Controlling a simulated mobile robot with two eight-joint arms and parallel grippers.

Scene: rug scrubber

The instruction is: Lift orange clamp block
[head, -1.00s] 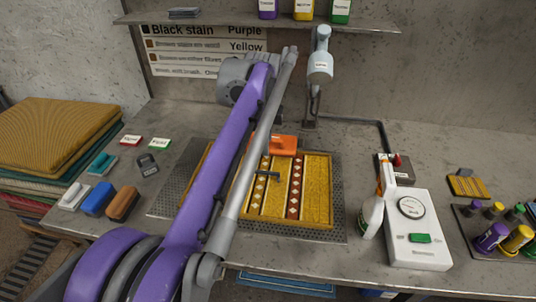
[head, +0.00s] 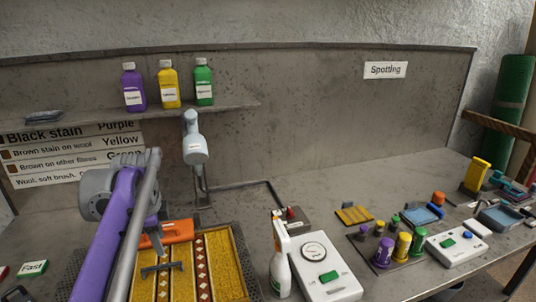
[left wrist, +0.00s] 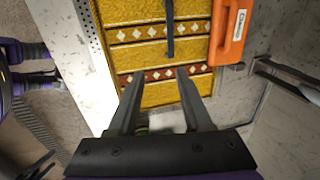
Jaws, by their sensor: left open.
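The orange clamp block (head: 178,231) lies at the back edge of the yellow patterned rug (head: 222,262) in the head view. In the left wrist view, the orange clamp block (left wrist: 231,35) is at the upper right, with a slot and a small white label. My left gripper (left wrist: 160,82) is open and empty, its two fingers pointing over the rug's edge. The block lies to the right of the fingers in that view, apart from them. In the head view, my left arm covers part of the rug. My right gripper is in neither view.
A grey jointed fixture (head: 195,150) stands behind the block. A spray bottle (head: 280,262) and a white dial box (head: 320,268) stand right of the rug. Coloured bottles (head: 168,86) are on the shelf. The back bench centre is mostly clear.

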